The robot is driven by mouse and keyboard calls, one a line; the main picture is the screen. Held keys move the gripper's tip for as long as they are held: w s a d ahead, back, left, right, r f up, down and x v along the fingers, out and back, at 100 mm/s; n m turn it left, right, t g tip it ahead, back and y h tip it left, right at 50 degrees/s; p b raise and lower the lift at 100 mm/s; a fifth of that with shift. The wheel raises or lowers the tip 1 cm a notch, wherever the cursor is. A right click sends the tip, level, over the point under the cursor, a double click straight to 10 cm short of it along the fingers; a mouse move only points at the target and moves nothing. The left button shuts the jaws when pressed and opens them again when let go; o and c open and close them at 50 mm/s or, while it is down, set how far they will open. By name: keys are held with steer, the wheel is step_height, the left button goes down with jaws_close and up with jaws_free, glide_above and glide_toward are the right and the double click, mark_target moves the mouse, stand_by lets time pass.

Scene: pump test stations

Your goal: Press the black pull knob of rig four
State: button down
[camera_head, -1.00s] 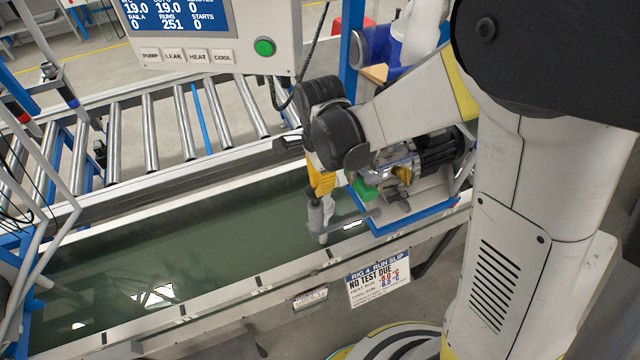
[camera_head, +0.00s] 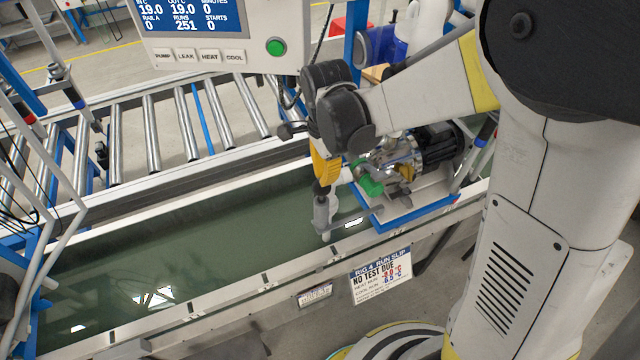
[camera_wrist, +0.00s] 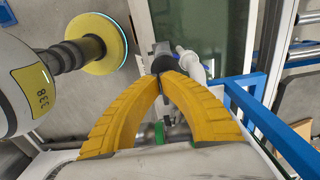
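My gripper (camera_head: 321,180) points down over the front of the rig on the tank, its yellow fingers drawn together. In the wrist view the fingertips (camera_wrist: 165,76) meet beside a small black part (camera_wrist: 163,62), which looks like the black pull knob. It also shows in the head view as a dark piece (camera_head: 322,190) just under the fingers, above a grey upright fitting (camera_head: 324,215). I cannot tell whether the tips touch it. The rig four slip (camera_head: 381,275) hangs on the tank's front, reading "NO TEST DUE".
The pump (camera_head: 436,146) and a green part (camera_head: 370,186) sit right of my gripper on a blue-edged tray (camera_head: 415,215). A control panel (camera_head: 215,50) with a green button stands behind. The water tank (camera_head: 180,255) and roller conveyor (camera_head: 150,135) extend left.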

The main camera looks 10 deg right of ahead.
step_height(320, 180, up, 7)
steer(key=p, duration=0.1)
steer(key=shift+w+d+r, duration=0.15)
steer(key=shift+d+r, duration=0.05)
steer(key=shift+d, duration=0.1)
stand_by(0.9)
step_height(320, 180, up, 4)
steer(key=p, duration=0.2)
glide_above(326, 187)
steer(key=shift+r, duration=0.1)
steer(key=shift+w, duration=0.1)
step_height(326, 187, down, 14)
steer(key=b, duration=0.3)
steer(key=shift+b, duration=0.4)
